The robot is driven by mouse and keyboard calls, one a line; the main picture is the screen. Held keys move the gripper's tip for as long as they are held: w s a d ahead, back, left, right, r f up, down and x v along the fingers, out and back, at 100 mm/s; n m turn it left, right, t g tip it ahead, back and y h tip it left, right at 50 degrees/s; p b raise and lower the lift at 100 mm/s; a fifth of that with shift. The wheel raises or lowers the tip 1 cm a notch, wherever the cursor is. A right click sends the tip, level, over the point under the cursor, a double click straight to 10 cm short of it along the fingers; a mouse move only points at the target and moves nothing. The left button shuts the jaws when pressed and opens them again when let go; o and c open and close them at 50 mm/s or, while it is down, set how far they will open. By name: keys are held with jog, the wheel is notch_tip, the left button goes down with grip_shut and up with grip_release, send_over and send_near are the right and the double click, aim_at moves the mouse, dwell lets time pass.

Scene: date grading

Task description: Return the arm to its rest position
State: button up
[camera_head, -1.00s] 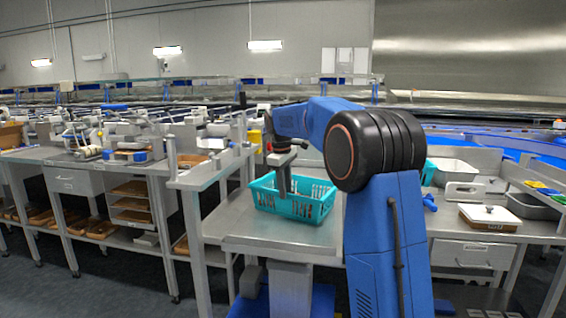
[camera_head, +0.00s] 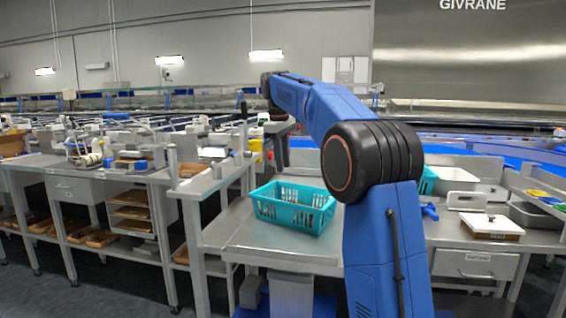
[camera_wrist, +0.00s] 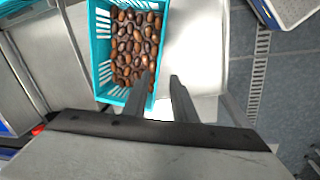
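My arm reaches out over the table, and my gripper (camera_head: 281,160) hangs above and behind the turquoise basket (camera_head: 283,216) in the head view. In the wrist view my gripper (camera_wrist: 160,80) has its two fingers apart with nothing held between them. The basket also shows in the wrist view (camera_wrist: 100,45), below and beyond the fingers, with many brown dates (camera_wrist: 135,40) in it. The basket stands upright on the grey table, apart from the gripper.
The grey table (camera_head: 262,242) has bare room in front of the basket. Workbenches with equipment (camera_head: 120,160) stand at the left. The floor (camera_wrist: 285,75) shows at the right in the wrist view.

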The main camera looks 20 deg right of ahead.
dwell(0.4)
jog(key=s+a+f+m+t, duration=0.1)
jog(key=s+a+f, duration=0.1)
jog(key=s, duration=0.6)
jog(key=s+a+f+m, duration=0.1)
jog(key=s+a+f, duration=0.1)
jog(key=s, duration=0.5)
jog(key=s+a+f+m+t, duration=0.1)
jog(key=s+a+f, duration=0.1)
jog(key=s, duration=0.6)
jog(key=s+a+f+m+t+y, duration=0.1)
jog(key=s+a+f+m, duration=0.2)
jog(key=s+f, duration=1.7)
jog(key=s+m, duration=0.1)
jog(key=s, duration=0.2)
jog(key=shift+s+t, duration=0.2)
jog(key=shift+t, duration=0.2)
